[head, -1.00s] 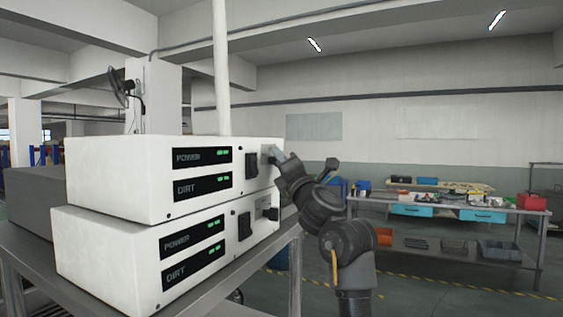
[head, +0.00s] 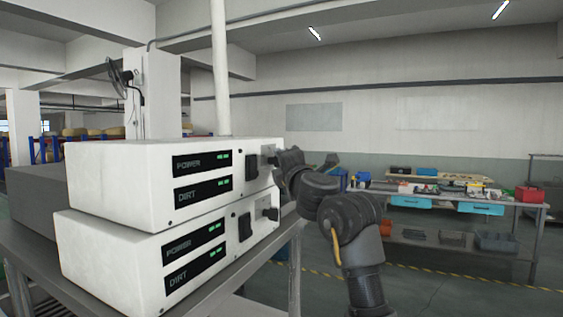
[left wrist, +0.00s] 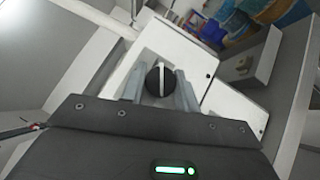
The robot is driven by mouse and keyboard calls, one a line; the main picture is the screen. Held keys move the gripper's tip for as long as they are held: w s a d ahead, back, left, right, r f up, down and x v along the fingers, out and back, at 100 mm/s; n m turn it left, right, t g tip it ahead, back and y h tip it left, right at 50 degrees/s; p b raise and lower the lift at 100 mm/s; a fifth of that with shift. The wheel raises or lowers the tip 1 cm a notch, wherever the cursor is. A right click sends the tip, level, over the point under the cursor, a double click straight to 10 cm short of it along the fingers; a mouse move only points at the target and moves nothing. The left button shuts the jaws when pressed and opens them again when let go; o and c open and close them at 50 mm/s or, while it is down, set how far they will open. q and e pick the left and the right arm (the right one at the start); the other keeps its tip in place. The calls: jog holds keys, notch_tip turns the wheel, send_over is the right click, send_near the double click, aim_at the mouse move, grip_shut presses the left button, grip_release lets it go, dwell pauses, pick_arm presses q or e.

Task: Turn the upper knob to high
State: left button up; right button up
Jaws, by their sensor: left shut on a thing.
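Two white units are stacked on a metal table. The upper unit (head: 118,185) has POWER and DIRT displays and a dark switch (head: 251,167) at the right of its front. My left gripper (head: 272,160) is at the right end of that front and largely hides the upper knob in the head view. In the left wrist view, the upper knob (left wrist: 158,80) is round and black with a white pointer line, close to upright in the picture. The gripper's two grey fingers are shut on its sides. My right gripper is not in view.
The lower unit (head: 105,255) has its own switch (head: 244,227) and dark knob (head: 271,213) just below my left gripper. The metal table (head: 225,300) ends near the units' front. A workbench (head: 450,202) with tools stands at the back right, beyond open floor.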

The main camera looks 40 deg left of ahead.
pick_arm(q)
jog(key=o, duration=1)
jog(key=shift+c, duration=0.2)
jog(key=b+v, duration=0.5)
jog(key=v, duration=0.5)
jog(key=shift+d+b, duration=0.3)
jog(key=shift+b, duration=0.05)
jog(key=shift+s+f, duration=0.1)
jog(key=shift+s, duration=0.1)
